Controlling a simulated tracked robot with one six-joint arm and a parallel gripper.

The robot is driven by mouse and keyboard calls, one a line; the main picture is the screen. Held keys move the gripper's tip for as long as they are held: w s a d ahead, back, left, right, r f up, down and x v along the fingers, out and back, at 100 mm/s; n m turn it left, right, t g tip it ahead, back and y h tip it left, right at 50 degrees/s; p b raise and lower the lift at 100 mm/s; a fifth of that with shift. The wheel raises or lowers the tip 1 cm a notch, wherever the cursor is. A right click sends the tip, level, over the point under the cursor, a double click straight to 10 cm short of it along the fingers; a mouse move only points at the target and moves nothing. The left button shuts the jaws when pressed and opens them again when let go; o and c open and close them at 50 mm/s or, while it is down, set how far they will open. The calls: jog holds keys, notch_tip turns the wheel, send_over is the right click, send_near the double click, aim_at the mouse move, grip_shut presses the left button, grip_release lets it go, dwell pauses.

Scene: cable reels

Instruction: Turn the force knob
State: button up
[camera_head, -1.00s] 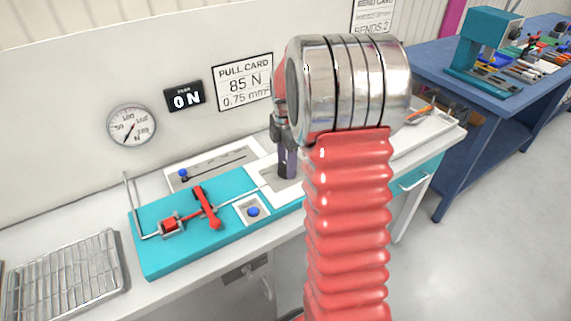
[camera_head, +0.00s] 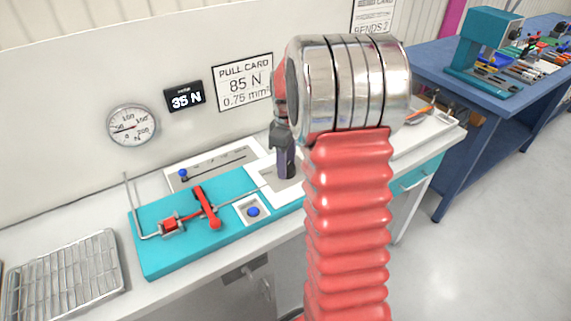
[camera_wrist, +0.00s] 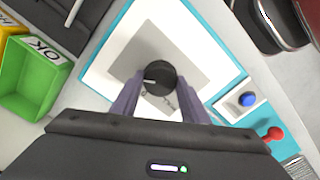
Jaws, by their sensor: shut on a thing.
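The force knob (camera_wrist: 160,78) is round and black with a pale pointer line, and sits on a grey square in a white panel (camera_wrist: 105,60) in the wrist view. My gripper (camera_wrist: 160,95) is shut on it, one finger on each side. In the head view my gripper (camera_head: 285,165) reaches down onto the white panel, and the knob is hidden there. The digital display (camera_head: 185,97) reads 35 N. The round dial gauge (camera_head: 131,126) has its needle pointing left. The pull card (camera_head: 245,81) shows 85 N and 0.75 mm².
The teal fixture (camera_head: 160,255) beside the panel carries a red lever (camera_head: 207,207) and a blue button (camera_head: 253,211). A wire rack (camera_head: 65,275) lies at left. A green bin (camera_wrist: 30,75) marked OK stands near the panel. A blue bench (camera_head: 460,90) is at right.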

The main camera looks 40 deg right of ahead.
jog(key=shift+m, duration=1.2)
jog(key=o, duration=1.1)
jog(key=shift+c, duration=0.2)
jog(key=shift+r, duration=0.15)
notch_tip(320, 180, up, 14)
jog(key=shift+f, duration=0.25)
